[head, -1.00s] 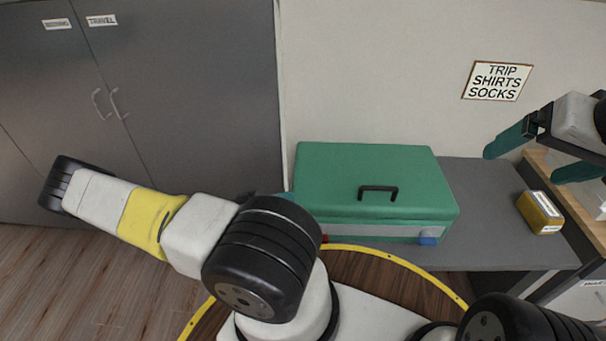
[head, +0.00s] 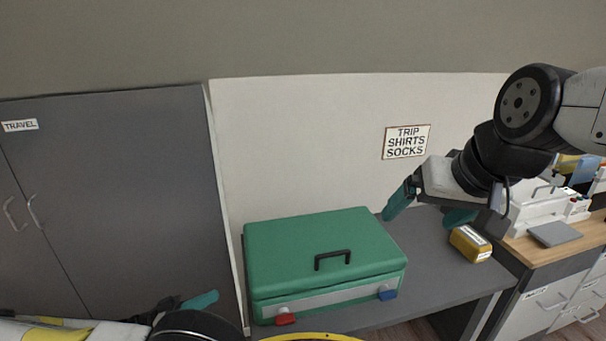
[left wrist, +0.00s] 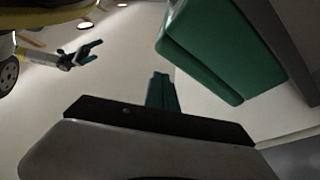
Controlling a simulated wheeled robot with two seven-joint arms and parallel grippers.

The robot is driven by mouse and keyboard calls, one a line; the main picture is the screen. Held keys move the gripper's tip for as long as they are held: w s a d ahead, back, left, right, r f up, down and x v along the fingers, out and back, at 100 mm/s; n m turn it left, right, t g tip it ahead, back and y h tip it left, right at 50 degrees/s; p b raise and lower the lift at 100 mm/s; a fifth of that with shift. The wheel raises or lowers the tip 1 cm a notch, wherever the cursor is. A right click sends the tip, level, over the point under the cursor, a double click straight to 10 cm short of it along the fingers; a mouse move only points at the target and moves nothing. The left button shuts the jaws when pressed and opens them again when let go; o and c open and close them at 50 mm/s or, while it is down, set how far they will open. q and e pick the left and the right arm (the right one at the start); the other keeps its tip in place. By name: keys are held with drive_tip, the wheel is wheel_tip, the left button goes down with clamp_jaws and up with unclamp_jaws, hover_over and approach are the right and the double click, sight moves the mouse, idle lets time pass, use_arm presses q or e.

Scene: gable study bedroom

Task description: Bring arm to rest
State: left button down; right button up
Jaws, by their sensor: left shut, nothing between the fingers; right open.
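My left arm lies low along the bottom left of the head view. Its gripper (head: 205,299) is shut and empty, in front of and to the left of the green case; its teal fingers also show pressed together in the left wrist view (left wrist: 162,92). My right gripper (head: 430,208) is open and empty, raised above the grey desk, right of the case. The closed green case (head: 315,240) lies on the desk with its black handle on the lid and a red and a blue latch in front. It seems to be the green block in the left wrist view (left wrist: 225,45).
A yellow box (head: 470,243) stands on the grey desk (head: 420,265) below my right gripper. A wooden-topped drawer unit (head: 560,262) stands at the right. Grey cabinet doors (head: 110,190) are at the left. A "TRIP SHIRTS SOCKS" sign (head: 406,141) hangs on the wall.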

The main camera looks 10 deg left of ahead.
use_arm(q)
drive_tip(key=s+d+r+n+g+y, duration=0.1)
drive_tip(key=d+r+y, duration=0.4)
drive_tip(key=r, duration=0.6)
drive_tip(key=s+d+r+n+g+y, duration=0.1)
drive_tip(key=d+r+n+y, duration=0.3)
drive_tip(key=r, duration=0.8)
drive_tip(key=s+d+r+n+g+y, duration=0.1)
drive_tip(key=s+d+r+n+y, duration=0.1)
drive_tip(key=d+r+y, duration=0.5)
drive_tip(key=shift+s+d+r+n+y, duration=0.4)
drive_tip(key=shift+s+r, duration=0.45)
drive_tip(key=shift+r, duration=1.45)
drive_tip(key=shift+a, duration=0.15)
